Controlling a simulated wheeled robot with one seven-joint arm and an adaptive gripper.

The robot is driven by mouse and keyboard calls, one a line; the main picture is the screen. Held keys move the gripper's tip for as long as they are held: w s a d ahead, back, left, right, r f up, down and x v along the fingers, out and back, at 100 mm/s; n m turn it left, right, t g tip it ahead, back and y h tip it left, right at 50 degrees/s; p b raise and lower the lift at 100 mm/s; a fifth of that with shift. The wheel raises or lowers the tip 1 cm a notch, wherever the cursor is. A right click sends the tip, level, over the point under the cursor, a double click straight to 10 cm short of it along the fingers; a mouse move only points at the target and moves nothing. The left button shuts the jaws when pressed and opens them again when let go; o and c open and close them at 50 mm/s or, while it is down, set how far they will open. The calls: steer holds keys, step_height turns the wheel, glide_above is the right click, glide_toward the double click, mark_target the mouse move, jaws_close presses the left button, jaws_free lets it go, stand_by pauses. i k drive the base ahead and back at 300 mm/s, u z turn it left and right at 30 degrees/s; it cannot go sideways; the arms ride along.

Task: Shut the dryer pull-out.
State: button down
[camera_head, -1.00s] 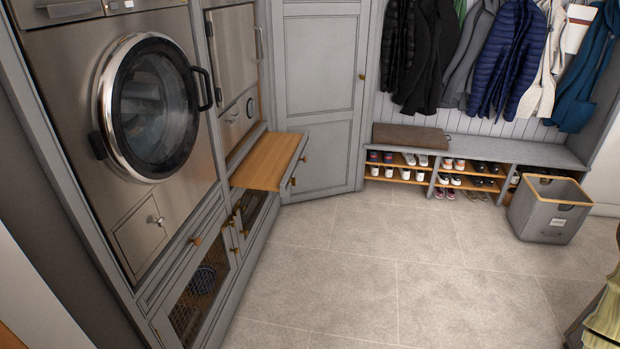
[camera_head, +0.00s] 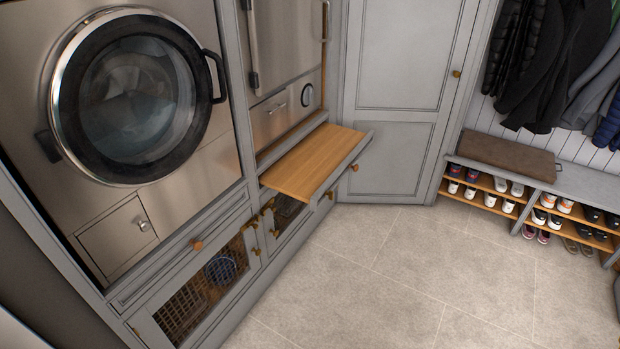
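The dryer pull-out (camera_head: 312,162) is a wooden shelf with a grey front edge and a copper-coloured knob (camera_head: 355,168). It sticks out into the room from the cabinet, below a steel appliance (camera_head: 284,55) with a bar handle. The washer-like machine with a round glass door (camera_head: 138,95) stands to its left. My gripper is not in view.
Mesh-fronted lower cabinets (camera_head: 200,285) run below the machines. A tall grey cupboard (camera_head: 395,95) stands behind the pull-out. A shoe bench (camera_head: 540,190) with coats above is at the right. The tiled floor (camera_head: 440,260) in front is clear.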

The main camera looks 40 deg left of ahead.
mark_target(319, 161)
steer(key=u, duration=0.95)
steer(key=i, duration=0.85)
steer(key=u, duration=0.95)
